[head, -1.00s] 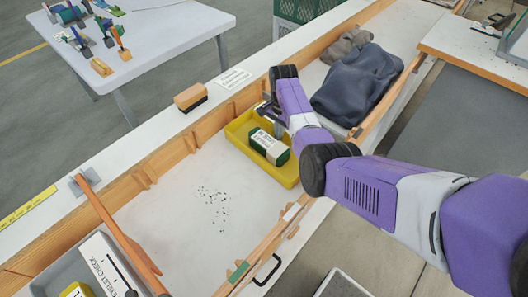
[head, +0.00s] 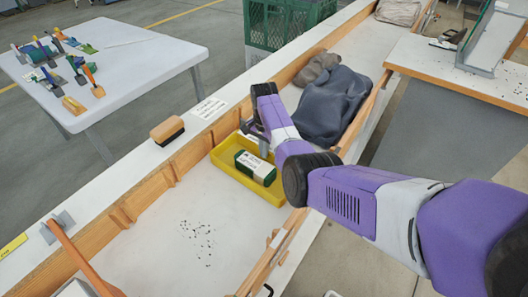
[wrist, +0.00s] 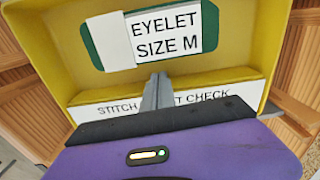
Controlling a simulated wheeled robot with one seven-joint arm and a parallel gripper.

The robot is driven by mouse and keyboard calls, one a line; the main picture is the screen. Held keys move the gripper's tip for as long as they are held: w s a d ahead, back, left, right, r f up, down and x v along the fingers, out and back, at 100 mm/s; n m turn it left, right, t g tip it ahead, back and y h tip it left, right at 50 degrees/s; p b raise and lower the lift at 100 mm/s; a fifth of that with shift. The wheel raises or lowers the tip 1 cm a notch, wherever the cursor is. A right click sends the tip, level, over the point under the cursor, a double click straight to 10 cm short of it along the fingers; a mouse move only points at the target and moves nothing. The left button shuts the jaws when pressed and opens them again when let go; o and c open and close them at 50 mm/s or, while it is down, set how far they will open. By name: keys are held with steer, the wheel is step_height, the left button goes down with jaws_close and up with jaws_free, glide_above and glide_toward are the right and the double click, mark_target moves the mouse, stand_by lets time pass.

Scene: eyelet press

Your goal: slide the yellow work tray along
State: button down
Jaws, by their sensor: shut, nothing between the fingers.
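The yellow work tray (head: 228,170) sits on the white floor of a long wood-walled channel. A green box with a white label (head: 255,166) lies in it; in the wrist view the box (wrist: 92,46) reads "EYELET SIZE M". A white strip (wrist: 210,100) reading "STITCH" and "CHECK" lies in front of the box in that view, partly hidden by my fingers. My gripper (wrist: 158,84) is shut and empty, its fingertips down at the tray. It also shows at the tray's far side in the head view (head: 262,146). Whether it touches the tray wall is not clear.
Dark cloth bundles (head: 330,103) lie in the channel beyond the tray. Black specks (head: 197,236) lie on the bare floor nearer me. A wooden-backed brush (head: 167,130) and a printed card (head: 209,108) rest on the left ledge. An orange bar (head: 82,258) crosses the near end.

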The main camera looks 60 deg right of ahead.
step_height(320, 180, up, 8)
steer(key=p, duration=0.6)
steer(key=shift+r+p, duration=0.25)
steer(key=shift+p, duration=0.1)
